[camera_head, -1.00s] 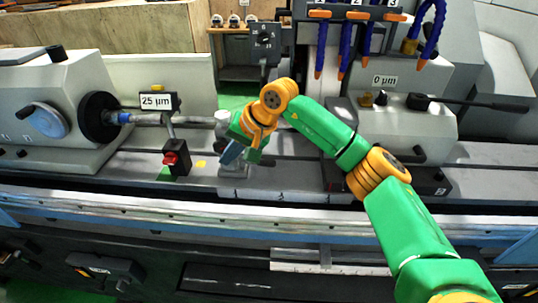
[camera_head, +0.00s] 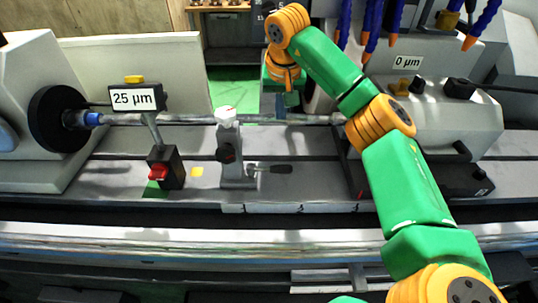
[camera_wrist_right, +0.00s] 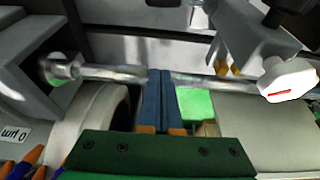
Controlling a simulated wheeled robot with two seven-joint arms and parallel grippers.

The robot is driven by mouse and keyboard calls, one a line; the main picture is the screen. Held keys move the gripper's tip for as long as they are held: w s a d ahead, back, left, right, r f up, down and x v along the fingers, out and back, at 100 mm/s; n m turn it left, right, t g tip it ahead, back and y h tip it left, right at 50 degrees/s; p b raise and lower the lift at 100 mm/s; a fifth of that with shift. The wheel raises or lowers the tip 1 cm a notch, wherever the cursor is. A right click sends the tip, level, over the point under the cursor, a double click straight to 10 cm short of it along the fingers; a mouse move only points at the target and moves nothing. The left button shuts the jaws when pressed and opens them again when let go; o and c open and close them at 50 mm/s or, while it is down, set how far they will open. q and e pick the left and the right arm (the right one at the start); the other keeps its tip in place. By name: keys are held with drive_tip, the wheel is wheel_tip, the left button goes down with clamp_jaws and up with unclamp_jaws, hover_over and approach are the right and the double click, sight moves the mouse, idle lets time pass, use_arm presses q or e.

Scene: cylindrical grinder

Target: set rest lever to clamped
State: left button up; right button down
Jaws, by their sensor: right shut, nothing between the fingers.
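The steady rest (camera_head: 238,160) stands on the machine bed under the long metal shaft (camera_head: 180,120). My right gripper (camera_head: 280,105) is right of the rest and above the lever, apart from both. Its blue fingers (camera_wrist_right: 161,95) are shut and empty, in front of the shaft in the wrist view. My left gripper is out of view.
A 25 µm gauge display (camera_head: 135,98) and a black box with a red button (camera_head: 165,168) stand left of the rest. The chuck (camera_head: 58,118) is farther left. A 0 µm label (camera_head: 408,62) and blue hoses (camera_head: 373,20) are at the right. Open bed lies before the lever.

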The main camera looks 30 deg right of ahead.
sight(270, 169)
use_arm(q)
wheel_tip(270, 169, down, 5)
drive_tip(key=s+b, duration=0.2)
drive_tip(key=b, duration=0.2)
use_arm(e)
drive_tip(key=s+p+x, duration=0.1)
drive_tip(key=x, duration=0.3)
drive_tip(key=s+p+x, duration=0.1)
drive_tip(key=x, duration=0.3)
drive_tip(key=f+p+x, duration=0.1)
drive_tip(key=x, duration=0.4)
drive_tip(key=shift+s+a, duration=0.3)
drive_tip(key=shift+s, duration=0.05)
drive_tip(key=s+p, duration=0.1)
drive_tip(key=s+a, duration=0.1)
drive_tip(key=shift+s+a+r+p, duration=0.1)
drive_tip(key=shift+s+a+p, duration=0.2)
drive_tip(key=shift+s+p, duration=0.05)
drive_tip(key=shift+s+a, duration=0.2)
drive_tip(key=shift+s, duration=0.1)
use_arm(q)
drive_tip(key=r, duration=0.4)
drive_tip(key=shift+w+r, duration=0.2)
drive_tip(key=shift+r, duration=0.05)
use_arm(e)
drive_tip(key=shift+w, duration=0.1)
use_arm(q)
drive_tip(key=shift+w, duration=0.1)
use_arm(e)
drive_tip(key=shift+a, duration=0.15)
